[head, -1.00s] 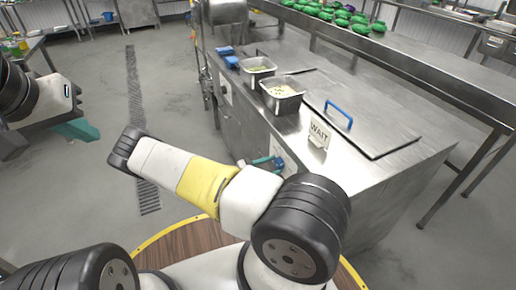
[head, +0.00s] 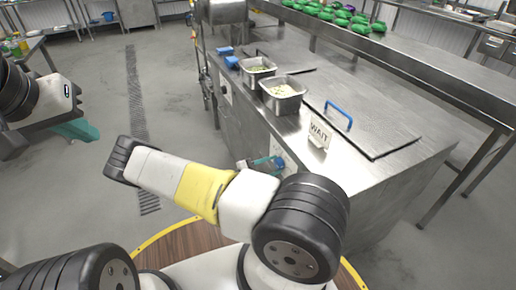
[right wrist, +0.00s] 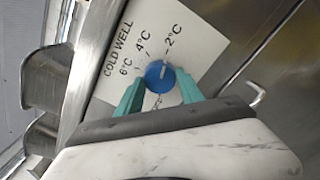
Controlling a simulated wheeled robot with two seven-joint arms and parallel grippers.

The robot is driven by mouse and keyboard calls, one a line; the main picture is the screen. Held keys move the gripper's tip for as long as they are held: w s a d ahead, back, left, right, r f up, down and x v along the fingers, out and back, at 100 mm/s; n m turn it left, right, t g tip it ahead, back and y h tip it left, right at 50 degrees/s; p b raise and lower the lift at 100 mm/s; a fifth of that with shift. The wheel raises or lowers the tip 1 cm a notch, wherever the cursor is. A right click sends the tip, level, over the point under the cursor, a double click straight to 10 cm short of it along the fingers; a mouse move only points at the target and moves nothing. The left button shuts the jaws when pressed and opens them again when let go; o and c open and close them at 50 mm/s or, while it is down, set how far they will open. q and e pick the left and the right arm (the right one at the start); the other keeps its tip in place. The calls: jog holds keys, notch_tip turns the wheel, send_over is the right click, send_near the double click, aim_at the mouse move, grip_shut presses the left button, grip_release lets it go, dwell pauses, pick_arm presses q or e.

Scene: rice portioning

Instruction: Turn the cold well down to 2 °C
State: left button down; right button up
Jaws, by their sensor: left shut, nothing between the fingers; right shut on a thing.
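The cold well's blue knob (right wrist: 157,76) sits on a white label plate (right wrist: 205,45) marked COLD WELL, 6°C, 4°C and 2°C. The knob's white pointer line points up in the right wrist view, roughly toward the 2°C mark; its exact alignment is hard to tell. My right gripper (right wrist: 159,79) has its teal fingers on either side of the knob, shut on it. In the head view the right gripper (head: 263,164) is at the counter's front face, partly behind my arm. My left gripper (head: 76,131) is shut and empty at the far left, away from the counter.
The steel counter (head: 385,175) carries two metal pans of food (head: 283,96), (head: 257,70), a WAIT sign (head: 320,134) and a lid with a blue handle (head: 338,113). Several green items (head: 340,15) lie on the shelf behind. The floor left of the counter is clear.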

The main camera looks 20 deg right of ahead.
jog(key=o, duration=1.4)
jog(key=shift+s+a, duration=0.15)
jog(key=shift+a, duration=1.85)
jog(key=shift+s+a, duration=0.15)
jog(key=shift+a, duration=1.8)
